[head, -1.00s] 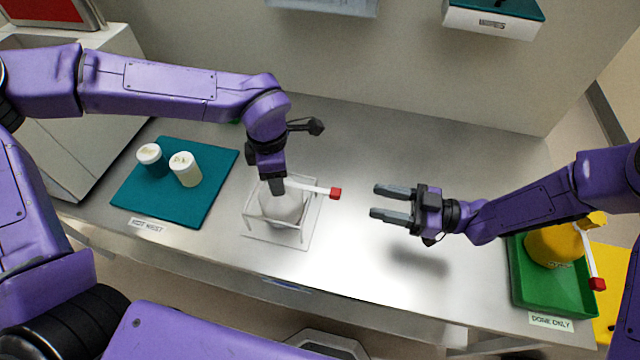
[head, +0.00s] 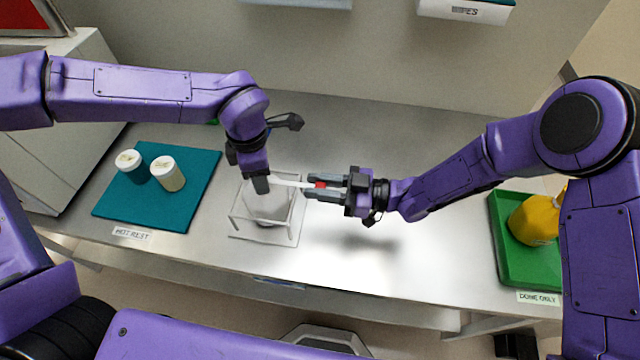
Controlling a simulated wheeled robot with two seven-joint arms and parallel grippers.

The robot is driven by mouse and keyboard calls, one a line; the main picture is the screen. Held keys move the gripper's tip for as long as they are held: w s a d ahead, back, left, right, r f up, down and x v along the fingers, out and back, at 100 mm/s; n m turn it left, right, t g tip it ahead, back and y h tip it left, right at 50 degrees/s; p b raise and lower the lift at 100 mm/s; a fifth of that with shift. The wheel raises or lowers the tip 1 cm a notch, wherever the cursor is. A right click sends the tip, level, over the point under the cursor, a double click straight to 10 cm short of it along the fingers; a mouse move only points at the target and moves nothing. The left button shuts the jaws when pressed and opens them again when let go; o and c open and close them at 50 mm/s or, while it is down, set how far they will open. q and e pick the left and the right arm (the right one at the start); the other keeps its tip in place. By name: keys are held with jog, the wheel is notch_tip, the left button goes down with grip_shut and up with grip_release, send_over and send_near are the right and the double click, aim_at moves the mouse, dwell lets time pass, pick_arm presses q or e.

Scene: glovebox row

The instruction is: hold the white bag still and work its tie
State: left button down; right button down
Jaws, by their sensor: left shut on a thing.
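The white bag (head: 266,203) sits inside a clear open-framed stand (head: 290,232) on the steel bench. My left gripper (head: 261,184) points down and is shut on the top of the bag; its fingertips partly hide the neck. The bag's white tie (head: 291,182) sticks out to the right and ends in a red tab (head: 320,185). My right gripper (head: 325,186) lies level from the right, with one finger on each side of the red tab. The fingers hide part of the tab, and I cannot tell whether they press on it.
A teal mat (head: 190,213) labelled HOT REST on the left holds two white-lidded jars (head: 168,174). A green tray (head: 522,267) labelled DONE ONLY holds a yellow bag (head: 535,220) at the right, partly behind my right arm. The bench between stand and tray is clear.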

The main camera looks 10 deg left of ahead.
aim_at(296, 184)
jog(key=a, duration=0.5)
jog(key=c, duration=1)
grip_release()
jog(key=shift+o, duration=0.2)
jog(key=d, duration=1.2)
pick_arm(q)
jog(key=c, duration=0.5)
grip_release()
